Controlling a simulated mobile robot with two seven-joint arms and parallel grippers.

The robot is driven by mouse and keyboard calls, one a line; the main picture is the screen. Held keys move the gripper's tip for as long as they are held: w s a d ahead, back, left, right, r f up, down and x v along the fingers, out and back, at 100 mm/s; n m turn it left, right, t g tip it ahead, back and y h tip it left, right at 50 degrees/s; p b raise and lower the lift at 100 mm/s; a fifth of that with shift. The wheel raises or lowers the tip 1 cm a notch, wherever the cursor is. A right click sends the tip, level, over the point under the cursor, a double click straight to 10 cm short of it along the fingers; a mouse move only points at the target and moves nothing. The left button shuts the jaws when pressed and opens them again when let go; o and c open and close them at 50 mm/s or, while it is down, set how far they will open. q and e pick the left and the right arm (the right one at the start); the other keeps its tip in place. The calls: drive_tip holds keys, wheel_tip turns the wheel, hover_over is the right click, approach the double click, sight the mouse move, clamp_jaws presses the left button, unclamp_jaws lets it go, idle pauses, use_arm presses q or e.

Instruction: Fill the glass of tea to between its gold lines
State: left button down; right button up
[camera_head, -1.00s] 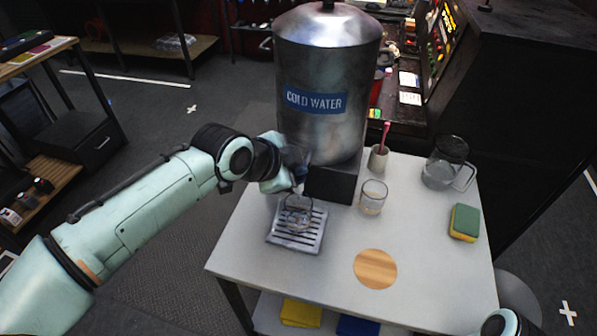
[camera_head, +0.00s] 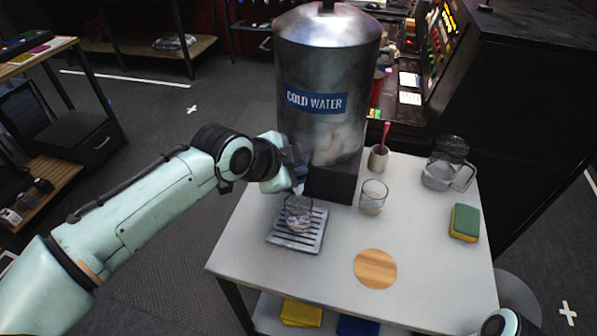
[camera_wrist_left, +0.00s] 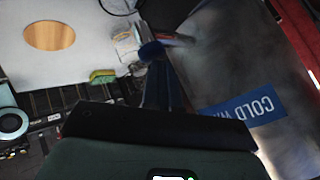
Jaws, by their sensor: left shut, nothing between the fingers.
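A clear glass (camera_head: 298,214) stands upright on the slatted drip tray (camera_head: 281,242) below the urn's front. Its liquid level and gold lines are too small to read. A second glass (camera_head: 373,198) stands on the table to the right of the urn's base, with a faint gold-brown tint low in it. The steel urn (camera_head: 325,135) is labelled COLD WATER; it fills the right of the left wrist view (camera_wrist_left: 225,60). My left gripper (camera_head: 298,172) is shut and empty at the urn's front, above the glass on the tray. It partly hides the urn's tap area. My right gripper is out of view.
A glass jug (camera_head: 442,172) stands at the back right, near a sponge (camera_head: 464,222). A cup (camera_head: 378,158) holding a pink-handled item stands beside the urn. A round wooden coaster (camera_head: 375,269) lies on the white table (camera_head: 320,285). The table's front is clear.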

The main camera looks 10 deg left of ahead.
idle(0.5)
use_arm(q)
drive_tip(key=shift+r+p, duration=0.85)
drive_tip(key=shift+r, duration=0.15)
wheel_tip(320, 180, up, 5)
drive_tip(key=p, duration=0.4)
